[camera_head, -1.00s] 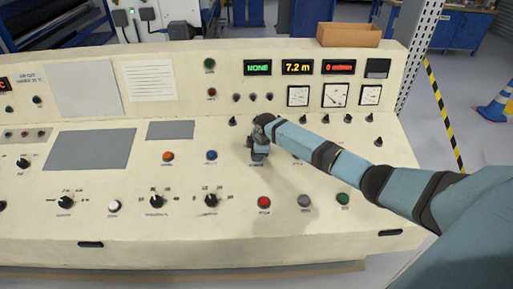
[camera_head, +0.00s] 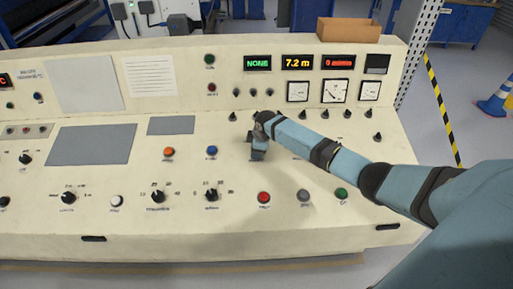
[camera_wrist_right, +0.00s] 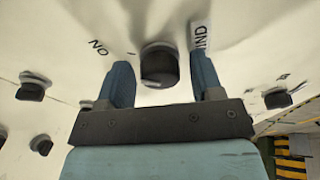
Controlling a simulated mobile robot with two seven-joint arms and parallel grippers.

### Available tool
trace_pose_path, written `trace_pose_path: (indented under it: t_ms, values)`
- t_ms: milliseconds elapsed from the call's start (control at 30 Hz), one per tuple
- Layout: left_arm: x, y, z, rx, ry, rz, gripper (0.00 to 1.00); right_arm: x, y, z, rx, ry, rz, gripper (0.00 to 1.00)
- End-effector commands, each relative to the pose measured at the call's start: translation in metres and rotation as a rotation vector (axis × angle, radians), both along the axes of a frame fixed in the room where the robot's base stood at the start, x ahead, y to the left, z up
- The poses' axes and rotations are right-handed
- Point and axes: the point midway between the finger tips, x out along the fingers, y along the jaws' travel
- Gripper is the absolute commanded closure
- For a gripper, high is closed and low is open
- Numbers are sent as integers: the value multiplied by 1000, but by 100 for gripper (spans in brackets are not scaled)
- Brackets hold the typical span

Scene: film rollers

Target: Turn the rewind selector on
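A black selector knob (camera_wrist_right: 159,66) sits between the two fingers of my right gripper (camera_wrist_right: 163,84) in the right wrist view, with a gap on each side. Lettering "NO" lies to its left, and a partly covered label ending in "IND" to its right. The fingers are apart and the gripper is open. In the head view my right gripper (camera_head: 257,153) points down at the middle of the cream console, and it hides the knob there. My left gripper is not in view.
The console (camera_head: 330,225) carries other knobs and buttons, including a red button (camera_head: 264,197), a blue button (camera_head: 211,152) and an orange button (camera_head: 168,152). Above are displays reading "NONE" (camera_head: 257,62) and "7.2 m" (camera_head: 297,62). Other black knobs (camera_wrist_right: 277,98) flank the gripper.

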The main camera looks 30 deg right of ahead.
Motion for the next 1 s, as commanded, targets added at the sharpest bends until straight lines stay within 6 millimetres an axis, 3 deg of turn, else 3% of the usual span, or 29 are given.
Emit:
trace_pose_path:
  t_ms: [267, 433, 800, 1000]
  values:
    - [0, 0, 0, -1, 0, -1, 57, 0, 0, 0, 0, 0, 1, 35]
    - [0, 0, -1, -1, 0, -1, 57, -4, -2, 12, -2, -2, 1, 35]
    - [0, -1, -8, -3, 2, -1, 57, -28, -4, 87, -3, -3, 2, 35]
    - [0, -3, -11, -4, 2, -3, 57, -38, -5, 119, -1, -1, 2, 35]
